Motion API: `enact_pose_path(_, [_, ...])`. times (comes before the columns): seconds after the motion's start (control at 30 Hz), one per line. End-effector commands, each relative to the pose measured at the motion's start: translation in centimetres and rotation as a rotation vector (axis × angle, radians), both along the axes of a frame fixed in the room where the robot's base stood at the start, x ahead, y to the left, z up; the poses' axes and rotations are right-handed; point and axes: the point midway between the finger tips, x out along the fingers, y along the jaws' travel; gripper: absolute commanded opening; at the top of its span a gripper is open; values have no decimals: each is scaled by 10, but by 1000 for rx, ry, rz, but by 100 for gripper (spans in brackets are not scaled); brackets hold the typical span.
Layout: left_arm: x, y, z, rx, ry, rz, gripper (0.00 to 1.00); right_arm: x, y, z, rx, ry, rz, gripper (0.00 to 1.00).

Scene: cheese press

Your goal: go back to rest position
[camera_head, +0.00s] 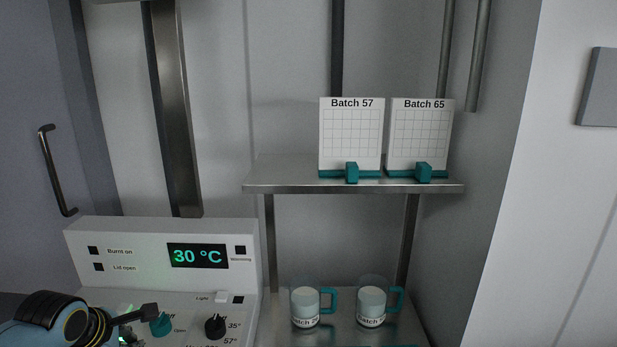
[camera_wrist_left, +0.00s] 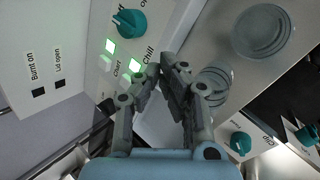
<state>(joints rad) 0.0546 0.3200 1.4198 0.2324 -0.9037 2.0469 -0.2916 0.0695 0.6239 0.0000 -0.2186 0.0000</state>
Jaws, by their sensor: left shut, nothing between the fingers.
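My left gripper (camera_head: 150,312) is at the lower left of the head view, in front of the white control panel (camera_head: 90,237). It is close to a teal knob (camera_head: 161,325); I cannot tell whether they touch. In the left wrist view the fingers of this gripper (camera_wrist_left: 168,72) come together at the tips with nothing between them. My right gripper is in neither view.
The panel display (camera_head: 197,256) reads 30 °C. A black knob (camera_head: 215,326) is right of the teal one. Two mugs with teal handles (camera_head: 305,306) (camera_head: 371,305) stand under a metal shelf (camera_head: 280,187). Cards marked Batch 57 (camera_head: 351,135) and Batch 65 (camera_head: 420,135) stand on it.

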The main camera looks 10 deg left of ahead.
Motion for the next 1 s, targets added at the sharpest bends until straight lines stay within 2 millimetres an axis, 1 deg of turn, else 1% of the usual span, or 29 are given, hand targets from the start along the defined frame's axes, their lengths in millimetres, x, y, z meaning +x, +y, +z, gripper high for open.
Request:
enact_pose_path(0.03, [-9, -8, 1, 35, 16, -66, 0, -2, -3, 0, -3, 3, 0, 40])
enact_pose_path(0.17, [-35, -31, 5, 151, 67, -282, 0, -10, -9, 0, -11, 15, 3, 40])
enact_pose_path(0.27, [-63, -51, 13, 265, 113, -500, 0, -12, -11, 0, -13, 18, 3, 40])
enact_pose_path(0.37, [-102, -74, 27, 409, 170, -786, 0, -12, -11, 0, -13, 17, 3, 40])
enact_pose_path(0.4, [-119, -83, 34, 468, 193, -907, 0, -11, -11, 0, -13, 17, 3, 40])
enact_pose_path(0.5, [-153, -97, 52, 587, 234, -1155, 0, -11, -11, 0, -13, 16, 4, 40])
enact_pose_path(0.6, [-178, -106, 68, 673, 261, -1338, 0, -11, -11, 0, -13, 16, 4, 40])
enact_pose_path(0.7, [-199, -112, 82, 737, 281, -1485, 0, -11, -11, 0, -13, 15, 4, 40])
enact_pose_path(1.0, [-248, -122, 117, 876, 323, -1827, 0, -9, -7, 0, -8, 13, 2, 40])
